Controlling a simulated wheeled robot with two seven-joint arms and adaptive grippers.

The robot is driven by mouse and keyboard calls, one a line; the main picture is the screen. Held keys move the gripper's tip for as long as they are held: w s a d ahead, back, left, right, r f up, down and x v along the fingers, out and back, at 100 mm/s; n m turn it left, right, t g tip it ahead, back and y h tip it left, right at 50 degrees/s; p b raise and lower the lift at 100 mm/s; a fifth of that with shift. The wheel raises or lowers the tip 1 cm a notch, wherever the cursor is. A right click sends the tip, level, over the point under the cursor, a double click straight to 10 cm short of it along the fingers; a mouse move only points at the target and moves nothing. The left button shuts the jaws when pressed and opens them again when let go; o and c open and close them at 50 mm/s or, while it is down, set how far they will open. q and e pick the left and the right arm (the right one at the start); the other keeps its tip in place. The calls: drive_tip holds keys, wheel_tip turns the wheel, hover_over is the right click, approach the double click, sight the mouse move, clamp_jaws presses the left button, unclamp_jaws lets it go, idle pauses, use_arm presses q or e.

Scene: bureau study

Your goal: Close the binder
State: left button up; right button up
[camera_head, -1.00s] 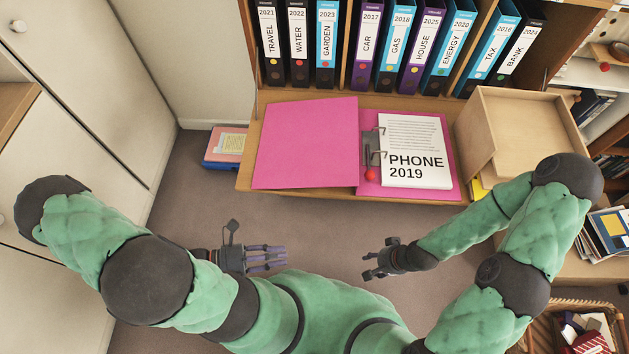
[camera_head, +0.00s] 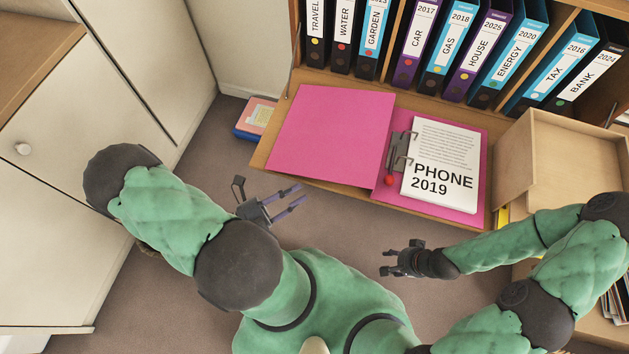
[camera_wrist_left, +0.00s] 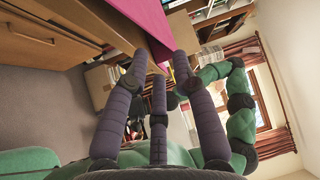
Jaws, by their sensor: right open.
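The pink binder (camera_head: 331,133) lies open on the wooden desk flap. Its left cover is bare, and its right side holds a white paper stack (camera_head: 441,160) marked PHONE 2019. A metal ring mechanism with a red-tipped lever (camera_head: 390,178) sits between them. My left gripper (camera_head: 297,200) is just in front of the flap's edge, below the left cover, apart from it, with its fingers spread and empty. The pink cover (camera_wrist_left: 149,22) also shows at the top of the left wrist view, beyond the fingers. My right gripper (camera_head: 385,262) is open and empty, in front of the flap.
Several labelled binders (camera_head: 464,52) stand in the shelf behind the flap. An open wooden box (camera_head: 560,160) stands at its right end. White cabinets (camera_head: 85,140) are on the left. A pink and blue item (camera_head: 256,117) lies left of the flap. Bare carpet shows in front.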

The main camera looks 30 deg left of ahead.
sight(314, 183)
use_arm(q)
drive_tip(key=shift+b+x, duration=0.5)
drive_tip(key=shift+x, duration=2.4)
clamp_jaws()
